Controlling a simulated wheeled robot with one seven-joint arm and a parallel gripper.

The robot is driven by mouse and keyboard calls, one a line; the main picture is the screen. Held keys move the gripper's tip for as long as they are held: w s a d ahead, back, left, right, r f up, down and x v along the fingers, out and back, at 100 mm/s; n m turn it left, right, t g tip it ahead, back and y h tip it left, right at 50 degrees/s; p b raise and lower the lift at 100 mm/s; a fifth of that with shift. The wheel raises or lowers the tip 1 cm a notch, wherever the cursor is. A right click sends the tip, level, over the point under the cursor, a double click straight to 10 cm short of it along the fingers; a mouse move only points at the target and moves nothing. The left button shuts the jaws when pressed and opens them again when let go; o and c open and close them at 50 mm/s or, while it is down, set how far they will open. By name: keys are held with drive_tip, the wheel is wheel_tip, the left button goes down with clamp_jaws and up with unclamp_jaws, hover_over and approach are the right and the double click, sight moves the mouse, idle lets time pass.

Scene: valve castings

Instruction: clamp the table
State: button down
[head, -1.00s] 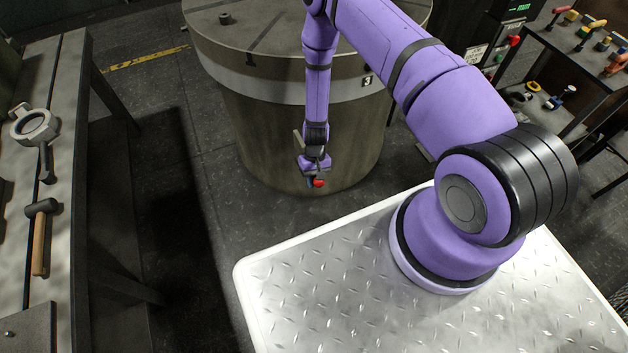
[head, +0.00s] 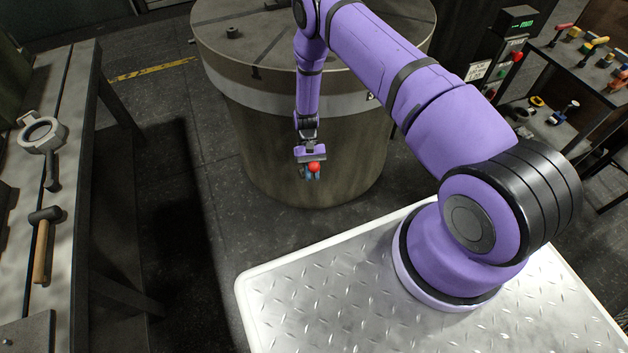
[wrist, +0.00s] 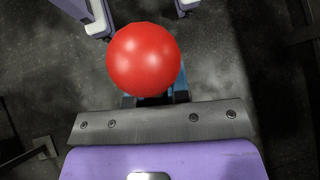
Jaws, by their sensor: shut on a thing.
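The table (head: 232,78) is a large round grey drum with a pale band and number marks, standing behind my base in the head view. A red ball knob (head: 314,167) shows low in front of the drum's side, and large in the wrist view (wrist: 144,60). My gripper (head: 311,174) points down there and is shut on the red knob; blue parts show beside and under it. The ball covers most of the fingers in the wrist view. Any lever or shaft that carries the knob is hidden.
A workbench at left holds a ring-shaped metal piece with a handle (head: 41,133) and a mallet (head: 41,245). A rack with coloured handles (head: 597,62) and a box with a green display (head: 517,22) stand at right. Dark floor lies clear around the drum.

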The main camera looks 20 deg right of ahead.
sight(311, 164)
drive_tip(key=shift+w+r+g, duration=0.35)
drive_tip(key=shift+w+g, duration=0.05)
drive_tip(key=shift+w, duration=0.15)
drive_tip(key=c, duration=1.1)
unclamp_jaws()
drive_tip(key=shift+r, duration=0.25)
drive_tip(key=r, duration=0.3)
drive_tip(key=shift+s+r, duration=0.1)
drive_tip(key=shift+s, duration=0.15)
drive_tip(key=s+r, duration=0.1)
drive_tip(key=s, duration=1.4)
drive_tip(key=shift+s+r, duration=0.15)
drive_tip(key=shift+s, duration=0.15)
